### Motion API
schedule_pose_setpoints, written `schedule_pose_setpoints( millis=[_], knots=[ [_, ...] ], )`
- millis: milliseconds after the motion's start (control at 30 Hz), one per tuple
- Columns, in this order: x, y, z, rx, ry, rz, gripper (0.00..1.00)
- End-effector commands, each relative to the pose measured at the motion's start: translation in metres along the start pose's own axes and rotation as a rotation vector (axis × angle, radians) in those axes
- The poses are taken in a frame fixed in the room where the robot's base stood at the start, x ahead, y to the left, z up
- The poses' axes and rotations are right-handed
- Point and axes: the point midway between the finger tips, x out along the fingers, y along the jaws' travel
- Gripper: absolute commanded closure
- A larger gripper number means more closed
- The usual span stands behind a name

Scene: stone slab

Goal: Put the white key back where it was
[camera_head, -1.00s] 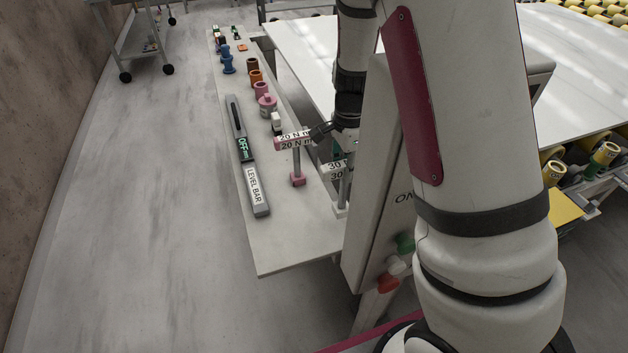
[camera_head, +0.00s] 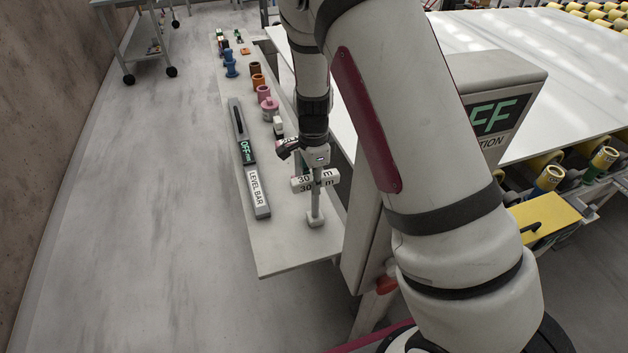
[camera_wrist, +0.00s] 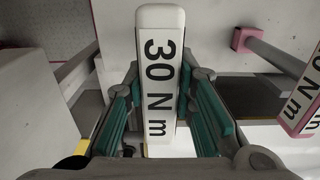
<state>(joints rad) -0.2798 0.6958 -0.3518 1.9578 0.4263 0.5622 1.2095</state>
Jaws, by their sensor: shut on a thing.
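The white key (camera_head: 316,183) is a T-shaped tool with a crossbar marked 30 N m, a slim stem and a white foot. My gripper (camera_head: 316,166) is shut on its crossbar from above. In the wrist view the white crossbar (camera_wrist: 160,18) lies between the teal pads of my gripper (camera_wrist: 160,75). The key looks upright over the near part of the narrow shelf (camera_head: 275,255); I cannot tell whether its foot touches. The pink key (camera_wrist: 246,40) stands close by, to the right in the wrist view. In the head view it is mostly hidden behind my gripper and the white key.
A grey level bar (camera_head: 241,130) lies along the shelf's left side. Pink, orange, brown and blue pieces stand farther back, with a small white piece (camera_head: 278,126) nearer. A grey console (camera_head: 500,75) reading OFF stands right. The shelf's near end is bare.

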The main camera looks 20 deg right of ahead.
Motion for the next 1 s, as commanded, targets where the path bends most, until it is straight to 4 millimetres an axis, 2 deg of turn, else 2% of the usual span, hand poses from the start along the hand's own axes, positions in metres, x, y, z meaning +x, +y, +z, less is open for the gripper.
schedule_pose_setpoints(
  millis=[133,167,233,267,533,667,767,1000],
  knots=[
    [0.003,0.000,0.000,0.000,0.000,0.000,1.00],
    [0.003,0.000,0.000,0.000,0.000,0.001,0.74],
    [0.003,0.000,0.000,0.000,0.000,0.001,0.58],
    [0.003,0.000,0.000,0.000,0.000,0.001,0.56],
    [0.002,0.000,0.000,0.000,0.000,0.001,0.56],
    [-0.005,0.000,0.000,-0.001,0.000,-0.001,0.56],
    [-0.018,-0.001,0.000,-0.003,0.000,-0.004,0.56],
    [-0.068,-0.001,0.001,-0.001,-0.001,-0.005,0.56]
  ],
)
